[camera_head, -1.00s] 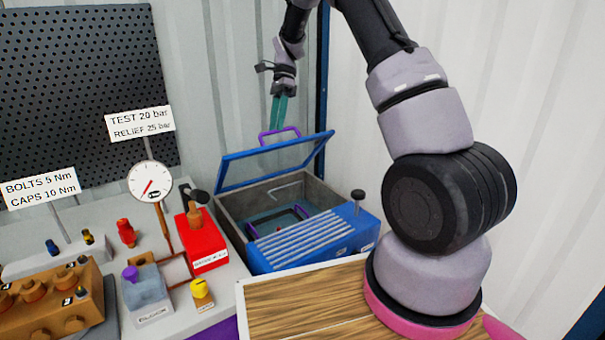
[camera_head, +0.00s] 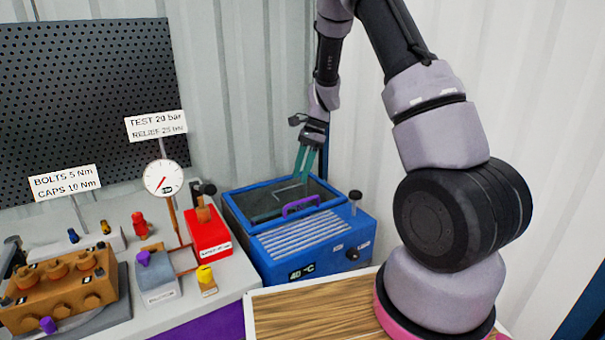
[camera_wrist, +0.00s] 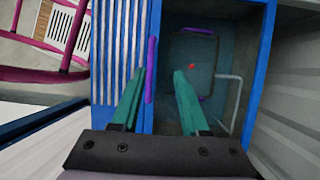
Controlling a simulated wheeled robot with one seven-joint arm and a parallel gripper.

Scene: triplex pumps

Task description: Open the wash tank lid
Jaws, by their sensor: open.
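The wash tank (camera_head: 310,240) is a blue box with a ribbed top, knobs and a "40 °C" display. Its lid (camera_head: 238,189), a blue frame with a see-through pane, now lies flat over the tank opening. The lid's purple handle (camera_head: 301,206) is at the front edge; it also shows in the wrist view (camera_wrist: 151,70). My gripper (camera_head: 304,178) points down over the lid, near the handle. In the wrist view its teal fingers (camera_wrist: 161,72) are apart and empty, the left one close beside the handle. Whether they touch the handle or lid I cannot tell.
A black knob (camera_head: 355,196) stands up at the tank's right. A red block (camera_head: 208,235), a gauge (camera_head: 160,178) and a brown pump block (camera_head: 62,285) are on the bench to the left. A wooden top (camera_head: 310,310) is clear in front.

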